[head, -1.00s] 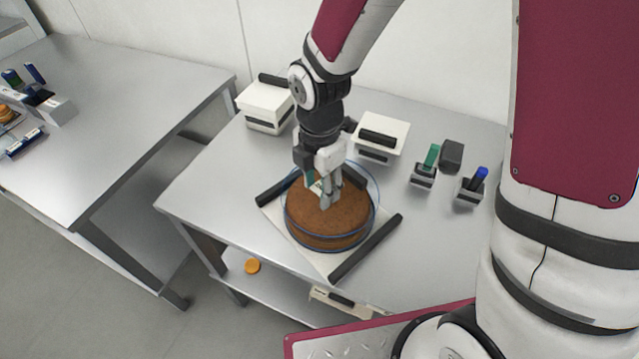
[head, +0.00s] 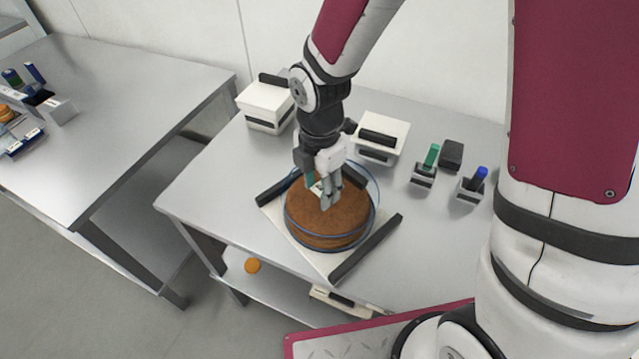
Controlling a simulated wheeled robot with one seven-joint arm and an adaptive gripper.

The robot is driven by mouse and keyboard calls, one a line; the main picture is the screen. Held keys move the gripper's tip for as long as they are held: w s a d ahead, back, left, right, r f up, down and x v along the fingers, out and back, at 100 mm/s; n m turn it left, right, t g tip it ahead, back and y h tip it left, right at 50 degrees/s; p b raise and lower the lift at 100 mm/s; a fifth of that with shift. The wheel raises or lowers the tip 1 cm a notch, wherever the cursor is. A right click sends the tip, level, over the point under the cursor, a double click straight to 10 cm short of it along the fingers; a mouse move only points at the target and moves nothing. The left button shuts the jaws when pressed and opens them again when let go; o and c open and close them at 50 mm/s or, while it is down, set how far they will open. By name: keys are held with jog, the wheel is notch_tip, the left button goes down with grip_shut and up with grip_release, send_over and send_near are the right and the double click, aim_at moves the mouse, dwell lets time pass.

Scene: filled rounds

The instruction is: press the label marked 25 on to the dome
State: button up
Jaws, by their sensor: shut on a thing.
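A clear dome with a thin blue rim (head: 375,217) shows over a brown round cake (head: 318,222) on a white board. The dome's wall is hard to make out, and its rim line looks tilted against the cake. My gripper (head: 331,203) points down over the cake top, at the dome. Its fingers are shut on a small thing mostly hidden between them. A small white and teal piece (head: 314,185) shows at the left of the fingers. No number can be read, so I cannot tell whether it is the label.
Dark bars (head: 366,248) edge the board. White boxes with black handles stand behind, at left (head: 264,108) and right (head: 381,138). Holders with a green piece (head: 431,156) and a blue one (head: 479,180) stand right, by a dark block (head: 452,155). Another table (head: 110,130) stands left.

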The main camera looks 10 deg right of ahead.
jog(key=shift+f, duration=0.25)
jog(key=o, duration=0.8)
jog(key=shift+o, duration=0.3)
jog(key=o, duration=0.4)
jog(key=shift+r+p, duration=1.85)
jog(key=shift+r, duration=1.65)
